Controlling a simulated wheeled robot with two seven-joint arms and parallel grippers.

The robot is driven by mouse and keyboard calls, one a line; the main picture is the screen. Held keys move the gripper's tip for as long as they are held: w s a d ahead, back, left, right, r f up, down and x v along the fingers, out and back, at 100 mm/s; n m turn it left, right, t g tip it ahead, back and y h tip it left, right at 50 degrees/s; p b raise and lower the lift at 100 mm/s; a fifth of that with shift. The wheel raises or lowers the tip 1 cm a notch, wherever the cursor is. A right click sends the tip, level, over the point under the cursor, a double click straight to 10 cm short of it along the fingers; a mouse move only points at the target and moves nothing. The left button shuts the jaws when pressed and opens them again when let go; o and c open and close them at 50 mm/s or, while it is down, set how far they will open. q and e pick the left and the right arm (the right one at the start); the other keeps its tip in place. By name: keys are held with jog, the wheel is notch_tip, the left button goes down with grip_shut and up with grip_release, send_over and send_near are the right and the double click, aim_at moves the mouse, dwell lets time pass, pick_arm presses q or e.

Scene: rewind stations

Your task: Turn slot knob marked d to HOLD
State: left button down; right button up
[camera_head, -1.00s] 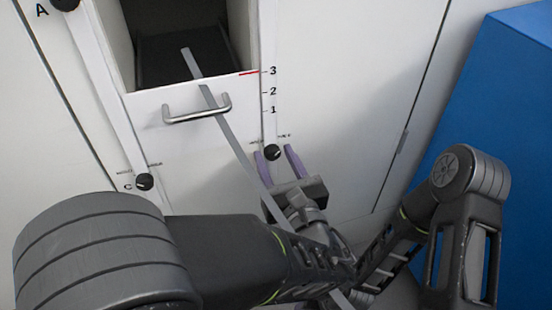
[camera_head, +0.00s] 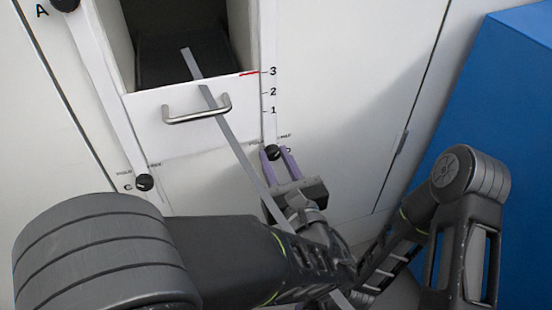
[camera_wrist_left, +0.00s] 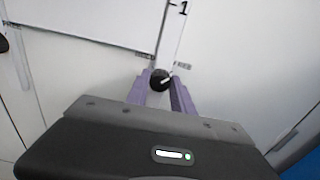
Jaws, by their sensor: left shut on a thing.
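The black round knob D (camera_head: 273,152) sits on the white panel below the scale marked 1, 2, 3; its letter is partly hidden by a finger. It also shows in the left wrist view (camera_wrist_left: 161,80), with a light pointer line on its face. My left gripper (camera_head: 277,155) has its purple fingers on both sides of the knob and is shut on it; the fingertips also show in the left wrist view (camera_wrist_left: 160,84). Small print stands on both sides above the knob, too small to read surely. My right gripper is not in view.
Knob C (camera_head: 145,182) and knob A (camera_head: 65,4) are on the left strip. An open drawer (camera_head: 150,135) with a metal handle (camera_head: 197,110) stands above left of my gripper. A grey strip (camera_head: 238,150) slants from the drawer. A blue block (camera_head: 500,80) is at right.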

pick_arm(q)
jog(key=shift+n, duration=0.4)
jog(key=n+b, duration=0.1)
jog(key=n, duration=0.3)
jog(key=shift+f+b, duration=0.15)
jog(key=shift+b, duration=0.15)
jog(key=n+b, duration=0.3)
jog(key=n, duration=0.3)
jog(key=shift+a+f+n, duration=0.1)
jog(key=shift+n, duration=0.3)
jog(key=n+b, duration=0.1)
jog(key=n, duration=0.1)
jog(key=shift+n, duration=2)
jog(key=c, duration=1.1)
grip_release()
